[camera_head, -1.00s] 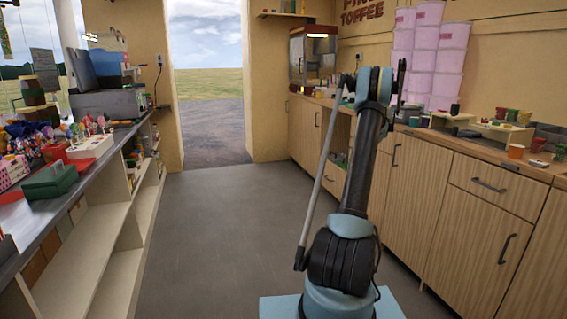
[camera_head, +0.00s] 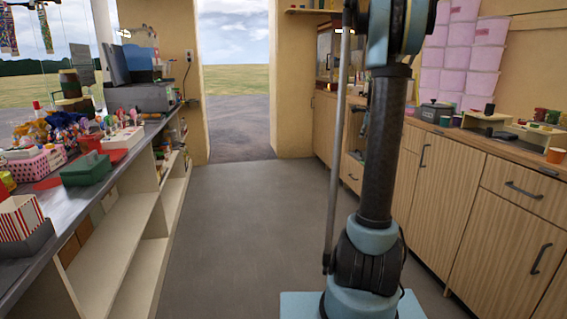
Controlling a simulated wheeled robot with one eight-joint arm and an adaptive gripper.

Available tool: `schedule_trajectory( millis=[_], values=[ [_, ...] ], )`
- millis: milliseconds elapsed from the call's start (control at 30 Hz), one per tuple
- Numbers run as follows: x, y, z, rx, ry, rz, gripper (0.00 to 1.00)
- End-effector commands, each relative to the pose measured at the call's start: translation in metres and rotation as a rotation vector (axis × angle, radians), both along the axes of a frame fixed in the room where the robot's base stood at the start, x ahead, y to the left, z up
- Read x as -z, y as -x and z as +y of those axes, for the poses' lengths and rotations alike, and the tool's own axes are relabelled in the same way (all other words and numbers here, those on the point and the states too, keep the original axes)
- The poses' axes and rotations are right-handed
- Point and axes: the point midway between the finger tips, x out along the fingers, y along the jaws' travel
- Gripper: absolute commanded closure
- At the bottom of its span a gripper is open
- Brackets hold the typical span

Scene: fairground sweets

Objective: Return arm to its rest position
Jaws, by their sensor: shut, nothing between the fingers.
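My arm (camera_head: 382,150) stands nearly upright in the right half of the view, with light blue joints and a dark link. A thin grey rod runs alongside it on the left. Its upper joint (camera_head: 397,30) is cut off by the top edge of the picture. My gripper is not in view, so its fingers cannot be seen.
A counter (camera_head: 115,172) with sweets, a green box (camera_head: 87,170) and a striped carton (camera_head: 20,217) runs along the left. Wooden cabinets (camera_head: 480,210) with pink tubs (camera_head: 465,60) line the right. The grey floor (camera_head: 240,220) between is clear up to the open doorway.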

Motion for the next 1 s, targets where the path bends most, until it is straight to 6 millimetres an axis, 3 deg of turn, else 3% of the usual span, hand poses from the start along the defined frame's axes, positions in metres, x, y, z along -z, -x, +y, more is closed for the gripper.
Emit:
schedule_trajectory(
  millis=[100, 467, 767, 1000],
  values=[
    [-0.005, 0.038, 0.027, -0.128, 0.067, 0.027, 1.0],
    [-0.002, 0.149, 0.093, -0.525, 0.262, 0.096, 1.0],
    [0.018, 0.244, 0.133, -0.863, 0.409, 0.144, 1.0],
    [0.045, 0.319, 0.157, -1.137, 0.518, 0.176, 1.0]
  ],
)
